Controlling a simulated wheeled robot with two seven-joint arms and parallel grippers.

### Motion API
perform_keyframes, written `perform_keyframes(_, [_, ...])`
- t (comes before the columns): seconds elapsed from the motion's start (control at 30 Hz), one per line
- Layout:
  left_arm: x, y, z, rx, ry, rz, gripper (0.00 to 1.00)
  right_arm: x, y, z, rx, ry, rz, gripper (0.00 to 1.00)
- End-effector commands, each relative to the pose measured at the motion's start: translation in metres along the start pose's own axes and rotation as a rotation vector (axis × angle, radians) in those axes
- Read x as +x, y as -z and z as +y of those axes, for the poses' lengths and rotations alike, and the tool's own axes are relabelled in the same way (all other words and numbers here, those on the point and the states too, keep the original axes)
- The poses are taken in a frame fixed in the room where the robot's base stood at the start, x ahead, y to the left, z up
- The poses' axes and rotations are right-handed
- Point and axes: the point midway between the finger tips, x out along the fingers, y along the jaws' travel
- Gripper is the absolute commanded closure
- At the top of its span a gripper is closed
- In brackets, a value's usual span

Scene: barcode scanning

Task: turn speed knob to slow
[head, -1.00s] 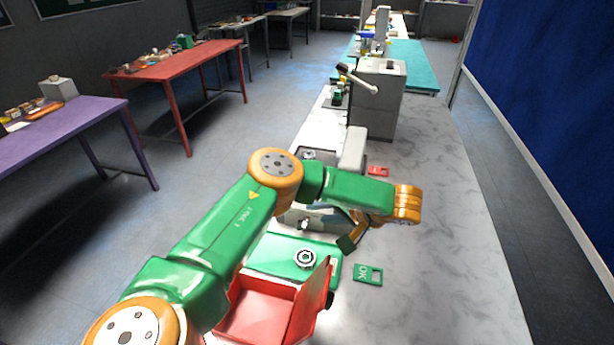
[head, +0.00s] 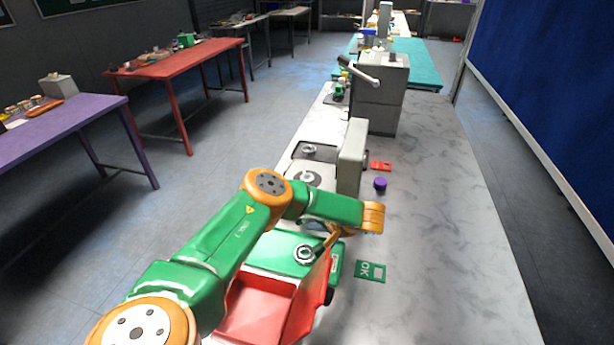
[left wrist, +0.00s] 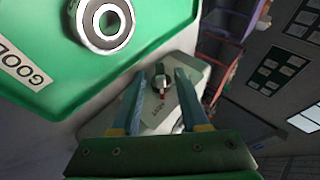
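In the left wrist view, the speed knob (left wrist: 160,82) is small and dark with a pale edge, on a light grey panel (left wrist: 185,100). A small red mark and dark lettering, too small to read surely, are below it. My left gripper (left wrist: 160,74) is open, its two blue-grey fingers on either side of the knob with visible gaps. In the head view, my left gripper (head: 330,240) reaches down from the orange wrist beside the green tray. The knob is hidden behind my arm there. My right gripper is not in view.
The green tray (head: 270,250) holds a metal bearing ring (head: 305,254); its GOOD label (left wrist: 22,66) shows in the wrist view. A red bin (head: 250,310) is in front. A grey upright housing (head: 352,155), purple cap (head: 380,184) and green OK card (head: 370,271) stand nearby.

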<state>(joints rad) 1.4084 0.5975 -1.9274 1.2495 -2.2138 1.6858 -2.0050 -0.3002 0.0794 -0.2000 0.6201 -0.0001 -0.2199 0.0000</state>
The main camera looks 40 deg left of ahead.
Motion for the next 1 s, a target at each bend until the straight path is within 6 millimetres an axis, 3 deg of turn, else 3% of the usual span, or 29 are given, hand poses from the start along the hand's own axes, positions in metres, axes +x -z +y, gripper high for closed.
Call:
perform_keyframes(0.03, [0.000,0.000,0.000,0.000,0.000,0.000,0.69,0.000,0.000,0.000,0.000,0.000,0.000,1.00])
perform_keyframes(0.13, [0.000,0.000,0.000,0.000,0.000,0.000,0.95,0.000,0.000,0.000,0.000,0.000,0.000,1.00])
perform_keyframes(0.17, [0.000,0.000,0.000,0.000,0.000,0.000,1.00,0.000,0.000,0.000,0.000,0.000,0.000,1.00])
perform_keyframes(0.57, [-0.002,0.001,-0.002,-0.012,-0.030,0.000,1.00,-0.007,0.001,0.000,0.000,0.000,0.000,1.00])
perform_keyframes(1.0, [-0.002,0.001,-0.014,-0.138,-0.325,-0.002,1.00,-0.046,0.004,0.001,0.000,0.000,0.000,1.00])
